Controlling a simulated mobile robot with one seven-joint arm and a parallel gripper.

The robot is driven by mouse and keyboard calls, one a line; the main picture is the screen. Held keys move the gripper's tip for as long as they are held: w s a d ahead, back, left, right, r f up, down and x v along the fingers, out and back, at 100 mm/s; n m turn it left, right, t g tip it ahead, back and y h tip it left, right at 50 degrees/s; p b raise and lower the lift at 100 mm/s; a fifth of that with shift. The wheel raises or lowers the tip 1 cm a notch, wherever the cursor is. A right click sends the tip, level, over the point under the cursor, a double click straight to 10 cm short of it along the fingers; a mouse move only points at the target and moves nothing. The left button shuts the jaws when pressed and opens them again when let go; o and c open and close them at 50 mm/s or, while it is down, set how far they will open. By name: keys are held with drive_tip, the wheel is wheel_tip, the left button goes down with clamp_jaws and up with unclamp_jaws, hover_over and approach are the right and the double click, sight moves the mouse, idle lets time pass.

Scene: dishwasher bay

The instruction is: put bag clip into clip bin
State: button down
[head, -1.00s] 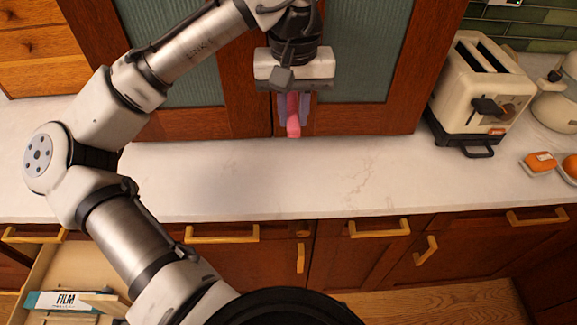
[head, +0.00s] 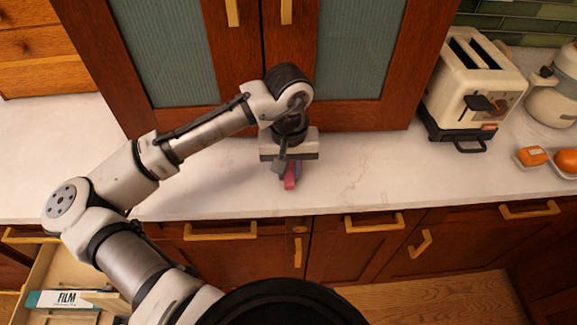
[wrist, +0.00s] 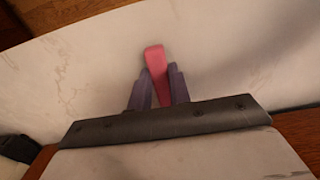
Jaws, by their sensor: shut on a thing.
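The bag clip (head: 289,182) is a pink strip. It hangs below my gripper (head: 290,172), above the front part of the pale counter. In the wrist view the pink clip (wrist: 156,72) stands out between the two purple fingers of my gripper (wrist: 157,88), which are shut on it. One end of the clip extends past the fingertips. I cannot tell how high it is above the counter. I see no bin that I can name as the clip bin.
An open drawer (head: 40,275) at the lower left holds a box marked FILM (head: 65,299). A toaster (head: 473,85) stands at the right, with a kettle (head: 552,95) and orange items on small dishes beside it. Cabinet doors (head: 265,70) stand behind. The middle counter (head: 370,175) is clear.

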drive_tip(key=shift+f, duration=0.1)
drive_tip(key=c, duration=1.3)
unclamp_jaws()
